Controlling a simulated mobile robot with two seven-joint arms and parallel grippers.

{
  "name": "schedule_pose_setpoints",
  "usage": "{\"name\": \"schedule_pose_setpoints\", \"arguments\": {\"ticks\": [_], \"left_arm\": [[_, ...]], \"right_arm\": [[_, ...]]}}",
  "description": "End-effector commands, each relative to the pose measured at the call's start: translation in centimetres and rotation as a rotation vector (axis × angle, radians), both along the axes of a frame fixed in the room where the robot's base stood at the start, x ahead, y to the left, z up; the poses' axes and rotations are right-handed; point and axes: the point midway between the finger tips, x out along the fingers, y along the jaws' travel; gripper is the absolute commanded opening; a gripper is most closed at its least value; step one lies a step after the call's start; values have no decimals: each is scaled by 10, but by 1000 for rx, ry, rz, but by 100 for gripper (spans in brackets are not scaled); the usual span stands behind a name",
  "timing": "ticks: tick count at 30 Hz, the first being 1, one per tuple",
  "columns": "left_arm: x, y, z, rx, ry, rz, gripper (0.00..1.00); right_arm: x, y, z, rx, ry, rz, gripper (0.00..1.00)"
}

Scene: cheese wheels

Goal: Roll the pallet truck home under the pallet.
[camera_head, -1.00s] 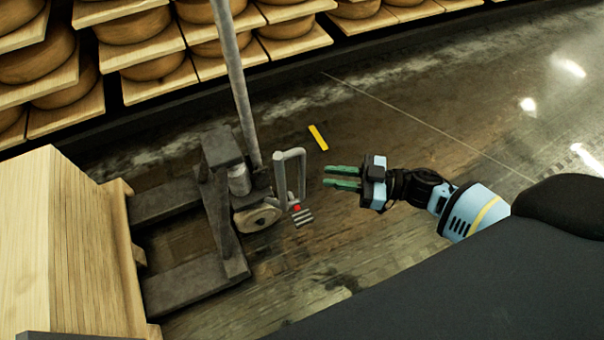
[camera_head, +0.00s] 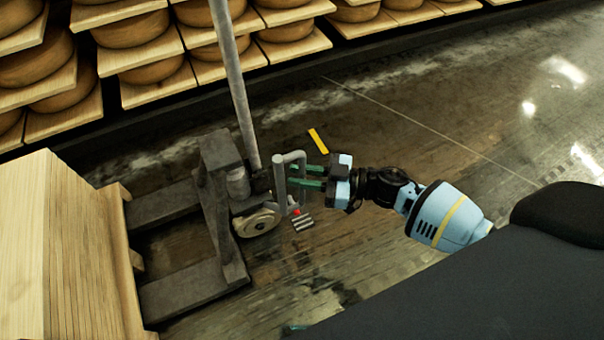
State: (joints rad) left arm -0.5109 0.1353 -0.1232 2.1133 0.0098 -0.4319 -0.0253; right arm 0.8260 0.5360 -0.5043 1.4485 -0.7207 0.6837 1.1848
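The dark grey pallet truck (camera_head: 222,190) stands left of centre, with a tall grey handle bar rising from it. Its two forks point left, their far ends hidden at the wooden pallet (camera_head: 131,258) under a pale wood load. A grey upright loop (camera_head: 280,185) is on the truck's right side, above a small red-tipped pedal (camera_head: 302,221). My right gripper (camera_head: 291,177) is open, its two green fingers apart and overlapping the loop. I cannot tell whether they touch it. A green tip, apparently of my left gripper (camera_head: 296,328), peeks out at the bottom edge; the rest is hidden.
Shelves of cheese wheels (camera_head: 130,28) on boards line the back. A yellow strip (camera_head: 318,141) lies on the floor beyond my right gripper. The floor (camera_head: 430,110) to the right is clear.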

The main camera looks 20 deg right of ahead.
Motion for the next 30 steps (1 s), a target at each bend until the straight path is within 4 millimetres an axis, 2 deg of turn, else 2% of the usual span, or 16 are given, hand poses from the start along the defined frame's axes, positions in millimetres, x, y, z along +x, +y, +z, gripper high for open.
{"name": "schedule_pose_setpoints", "arguments": {"ticks": [1,5,6,17,20,23,30], "left_arm": [[0,0,0,0,0,0,36],[1,0,0,0,-2,0,36],[1,0,1,0,-2,0,36],[6,0,3,-1,-12,0,36],[8,-1,8,-1,-18,1,36],[9,0,14,-2,-24,1,36],[13,-1,31,-2,-40,1,36]], "right_arm": [[0,0,0,0,0,0,18],[0,0,0,1,1,0,2],[0,0,0,0,0,0,0],[-1,5,1,2,0,1,0],[-2,18,2,5,0,4,0],[-3,40,4,8,-1,9,0],[-6,111,8,9,-9,16,0]]}}
